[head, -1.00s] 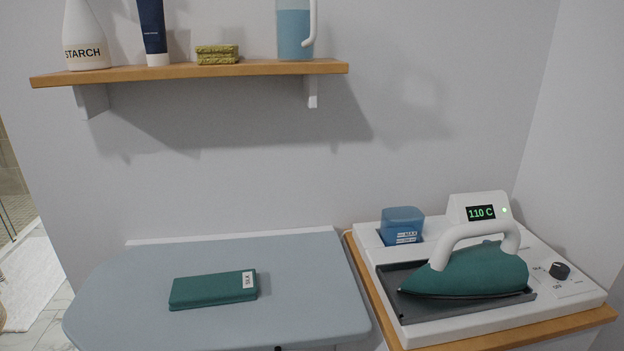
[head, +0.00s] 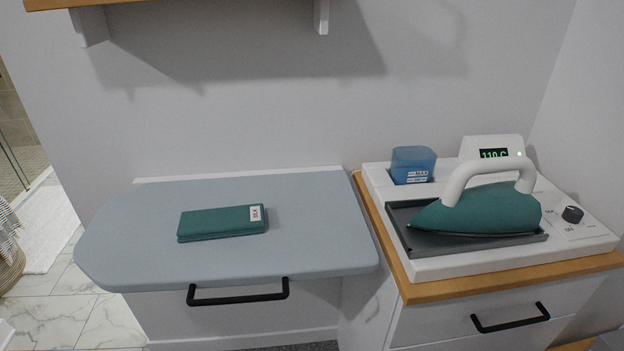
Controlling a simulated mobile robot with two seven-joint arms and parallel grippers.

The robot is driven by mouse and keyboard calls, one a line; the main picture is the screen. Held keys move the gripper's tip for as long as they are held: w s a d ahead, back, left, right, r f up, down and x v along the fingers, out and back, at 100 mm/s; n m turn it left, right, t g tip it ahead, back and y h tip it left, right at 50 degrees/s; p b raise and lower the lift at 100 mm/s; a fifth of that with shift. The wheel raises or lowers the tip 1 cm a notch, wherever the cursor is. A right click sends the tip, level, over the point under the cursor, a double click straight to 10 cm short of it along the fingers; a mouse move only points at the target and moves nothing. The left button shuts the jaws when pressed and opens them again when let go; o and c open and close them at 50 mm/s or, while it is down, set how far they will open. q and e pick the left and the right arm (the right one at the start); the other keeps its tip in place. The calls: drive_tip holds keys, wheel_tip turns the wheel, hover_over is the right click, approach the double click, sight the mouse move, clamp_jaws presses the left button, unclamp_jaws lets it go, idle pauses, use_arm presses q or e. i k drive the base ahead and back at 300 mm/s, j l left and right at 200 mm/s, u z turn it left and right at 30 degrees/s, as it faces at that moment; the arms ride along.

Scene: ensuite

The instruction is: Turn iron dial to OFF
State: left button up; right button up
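The iron dial (head: 572,214) is a small black knob with a light pointer mark, on the right side of the white iron station (head: 445,266). Small print, including OFF, is beside it; the exact setting is too small to tell. The teal iron (head: 480,210) with a white handle rests on the station's dark tray (head: 400,216). The display (head: 494,154) behind it reads 110 C in green, with a small lit light beside it. Neither of my grippers is in view.
A blue water tank (head: 413,163) sits at the station's back left. A folded teal silk cloth (head: 222,222) lies on the grey ironing board (head: 130,240). Black drawer handles (head: 510,318) stick out below. A wooden shelf edge (head: 50,4) is at the top left.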

sight(572, 213)
drive_tip(key=l+z, duration=0.1)
drive_tip(key=z, duration=0.35)
drive_tip(key=k+l+z, duration=0.1)
drive_tip(key=z, duration=0.35)
drive_tip(key=l+z, duration=0.1)
drive_tip(key=z, duration=0.35)
drive_tip(key=i+l, duration=0.1)
drive_tip(key=l, duration=0.3)
drive_tip(key=i+l, duration=0.15)
drive_tip(key=l, duration=0.3)
drive_tip(key=i+l, duration=0.1)
drive_tip(key=l, duration=0.3)
drive_tip(key=l+u, duration=0.2)
drive_tip(key=u, duration=0.25)
drive_tip(key=l+u, duration=0.4)
drive_tip(key=i+j, duration=0.05)
drive_tip(key=j, duration=0.05)
